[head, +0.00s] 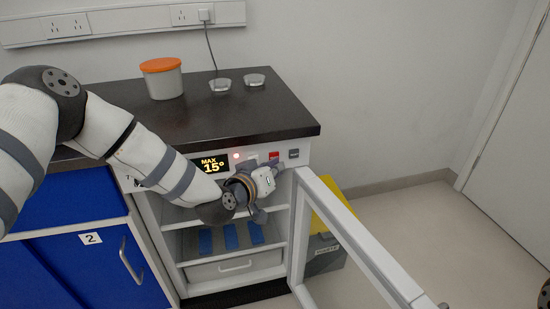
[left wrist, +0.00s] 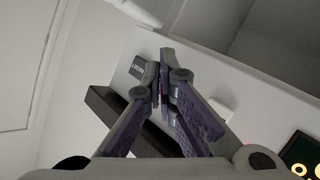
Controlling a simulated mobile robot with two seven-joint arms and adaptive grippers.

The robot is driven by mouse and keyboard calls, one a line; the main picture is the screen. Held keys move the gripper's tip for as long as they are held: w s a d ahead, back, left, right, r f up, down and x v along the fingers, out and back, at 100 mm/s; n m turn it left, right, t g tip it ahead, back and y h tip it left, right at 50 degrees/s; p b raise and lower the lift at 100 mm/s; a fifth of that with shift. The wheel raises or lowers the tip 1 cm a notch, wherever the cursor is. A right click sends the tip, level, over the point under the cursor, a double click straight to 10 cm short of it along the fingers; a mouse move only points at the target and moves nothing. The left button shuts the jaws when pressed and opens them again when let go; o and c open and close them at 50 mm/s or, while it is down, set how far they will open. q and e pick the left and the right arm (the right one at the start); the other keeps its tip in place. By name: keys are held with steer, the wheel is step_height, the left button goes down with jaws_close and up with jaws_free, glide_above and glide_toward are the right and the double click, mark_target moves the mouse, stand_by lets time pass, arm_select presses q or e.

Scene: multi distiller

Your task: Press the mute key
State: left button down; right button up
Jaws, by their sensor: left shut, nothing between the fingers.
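My left gripper (head: 272,174) is shut and empty, in front of the panel just below the red key. In the left wrist view its fingertips (left wrist: 161,75) are together near the dark key (left wrist: 138,67), with a trace of red behind them. I cannot tell whether they touch the panel. My right gripper is not seen.
The cabinet's door (head: 352,240) stands open to the right. A yellow-lidded bin (head: 326,255) is behind it. Blue items (head: 230,236) lie on a shelf inside.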

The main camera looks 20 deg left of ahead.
arm_select(q)
steer(key=shift+w+a, duration=0.1)
steer(key=shift+w, duration=0.05)
steer(key=shift+s+d, duration=0.25)
steer(key=shift+s, duration=0.1)
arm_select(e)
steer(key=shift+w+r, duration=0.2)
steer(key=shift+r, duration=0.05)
arm_select(q)
steer(key=s+d+p, duration=0.2)
steer(key=s+d, duration=0.1)
steer(key=s, duration=0.2)
steer(key=shift+d+p, duration=0.2)
steer(key=shift+p, duration=0.1)
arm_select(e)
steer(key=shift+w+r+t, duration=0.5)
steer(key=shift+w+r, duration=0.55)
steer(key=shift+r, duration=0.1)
